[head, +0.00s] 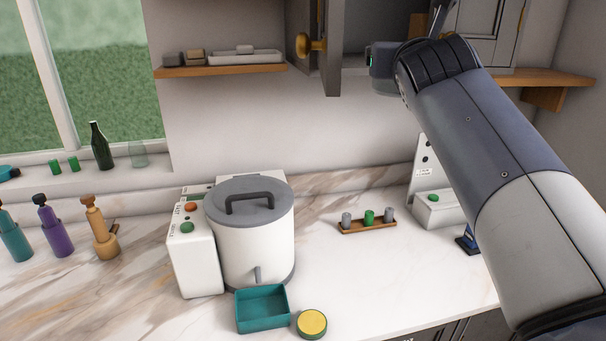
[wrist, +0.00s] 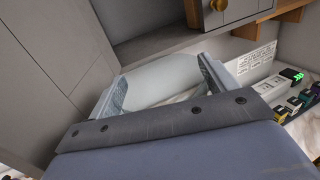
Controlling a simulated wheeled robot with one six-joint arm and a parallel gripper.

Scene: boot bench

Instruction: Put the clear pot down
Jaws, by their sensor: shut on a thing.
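My gripper (wrist: 160,78) is shut on the clear pot (wrist: 165,82), a pale see-through thing between its two fingers in the wrist view. The pot's lower part is hidden behind the gripper's body. In the head view my arm reaches up to the open wall cupboard at the upper right, and the arm hides the pot there. I cannot tell whether the pot touches a surface.
The cupboard door (head: 334,55) with a brass knob stands open. A wooden shelf (head: 225,70) holds small blocks and a tray. On the marble counter stand a lidded white pot (head: 265,240), a teal tray (head: 262,309), a yellow-topped tin (head: 312,323) and a small rack (head: 367,226). Counter between them is clear.

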